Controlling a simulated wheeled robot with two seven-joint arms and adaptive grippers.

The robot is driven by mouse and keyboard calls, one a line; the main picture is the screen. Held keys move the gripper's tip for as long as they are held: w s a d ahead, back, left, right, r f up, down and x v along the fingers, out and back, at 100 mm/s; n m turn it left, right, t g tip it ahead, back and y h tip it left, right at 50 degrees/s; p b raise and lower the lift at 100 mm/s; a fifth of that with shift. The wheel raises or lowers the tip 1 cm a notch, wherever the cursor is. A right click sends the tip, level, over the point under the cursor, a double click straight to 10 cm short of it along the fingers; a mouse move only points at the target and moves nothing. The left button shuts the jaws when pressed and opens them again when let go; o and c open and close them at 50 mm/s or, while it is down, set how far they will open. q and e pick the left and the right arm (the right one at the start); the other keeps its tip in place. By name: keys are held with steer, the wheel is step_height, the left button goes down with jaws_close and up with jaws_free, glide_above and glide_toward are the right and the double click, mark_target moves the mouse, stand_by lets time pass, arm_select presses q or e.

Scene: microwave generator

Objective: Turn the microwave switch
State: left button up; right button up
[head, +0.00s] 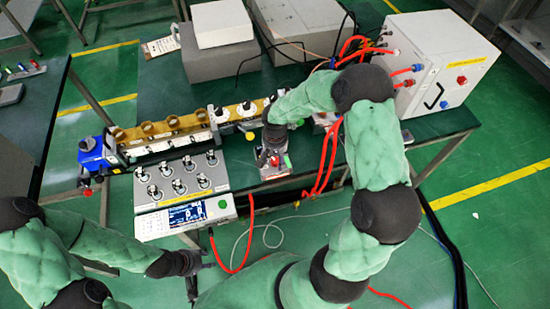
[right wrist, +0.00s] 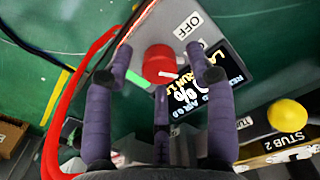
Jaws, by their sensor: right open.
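The microwave switch is a round red knob (right wrist: 160,64) with a white mark, on a small panel beside an OFF label (right wrist: 190,25) and a lit display (right wrist: 205,85). My left gripper (head: 202,277) is empty, with fingers apart, low in front of the table.
A grey unit with several knobs (head: 182,180) and a white instrument with a screen (head: 187,213) stand left of the box. A brass waveguide row (head: 165,128) runs behind. A white cabinet (head: 437,60) with red hoses (head: 328,160) is at right. A yellow knob (right wrist: 287,113) is nearby.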

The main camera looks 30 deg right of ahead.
jaws_close()
steer(key=n+p, duration=0.1)
steer(key=n, duration=0.4)
steer(key=shift+n, duration=0.3)
steer(key=n+p, duration=0.1)
steer(key=n, duration=0.5)
steer(key=shift+p, duration=0.35)
steer(key=shift+n, duration=0.3)
